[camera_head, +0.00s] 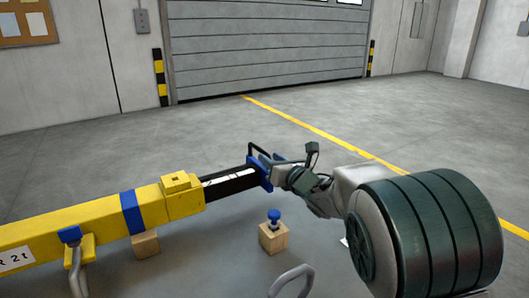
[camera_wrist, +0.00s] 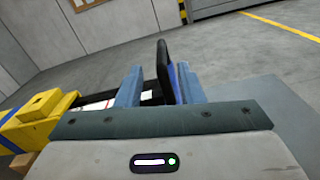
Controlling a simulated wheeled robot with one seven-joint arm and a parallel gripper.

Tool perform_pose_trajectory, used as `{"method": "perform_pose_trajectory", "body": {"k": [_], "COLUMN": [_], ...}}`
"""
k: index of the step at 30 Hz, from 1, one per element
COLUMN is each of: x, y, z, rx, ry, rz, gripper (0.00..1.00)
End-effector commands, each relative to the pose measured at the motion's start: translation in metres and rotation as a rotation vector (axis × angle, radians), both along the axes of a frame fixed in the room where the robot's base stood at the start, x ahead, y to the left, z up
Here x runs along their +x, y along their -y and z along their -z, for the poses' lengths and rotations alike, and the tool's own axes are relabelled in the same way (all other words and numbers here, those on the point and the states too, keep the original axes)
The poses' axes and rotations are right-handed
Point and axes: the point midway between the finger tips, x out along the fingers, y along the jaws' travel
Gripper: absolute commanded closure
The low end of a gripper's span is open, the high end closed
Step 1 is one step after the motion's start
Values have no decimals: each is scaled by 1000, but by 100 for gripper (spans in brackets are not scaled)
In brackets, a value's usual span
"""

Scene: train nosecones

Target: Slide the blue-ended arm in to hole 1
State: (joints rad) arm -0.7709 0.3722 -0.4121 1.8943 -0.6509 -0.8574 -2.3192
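The black arm with white markings (camera_head: 230,184) sticks out of the end of a yellow beam (camera_head: 95,222), partly inside it. Its outer end has a blue plate (camera_head: 259,173) and a thin black handle (camera_head: 257,150). My gripper (camera_head: 270,168) is at that blue end. In the wrist view, the two blue fingers of my gripper (camera_wrist: 157,88) stand apart. The black handle (camera_wrist: 163,62) rises between them, nearer the right finger, with a gap to the left finger. Contact with the right finger is unclear. No numbered hole can be made out.
A wooden block with a blue knob (camera_head: 273,236) stands on the grey surface below the arm. A grey loop handle (camera_head: 291,282) is at the front. A blue-topped lever (camera_head: 72,250) sits on the beam's near side. The floor behind is clear up to the shutter (camera_head: 270,45).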

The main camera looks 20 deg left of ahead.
Motion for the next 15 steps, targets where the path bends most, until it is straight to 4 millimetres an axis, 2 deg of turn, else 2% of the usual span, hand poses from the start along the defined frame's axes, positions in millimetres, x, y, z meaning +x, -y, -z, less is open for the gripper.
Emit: {"method": "perform_pose_trajectory", "body": {"k": [6,15], "x": [22,31], "y": [-23,-33], "z": [0,0], "rx": [-2,1], "ry": [0,-1], "rz": [3,4], "gripper": [66,66]}}
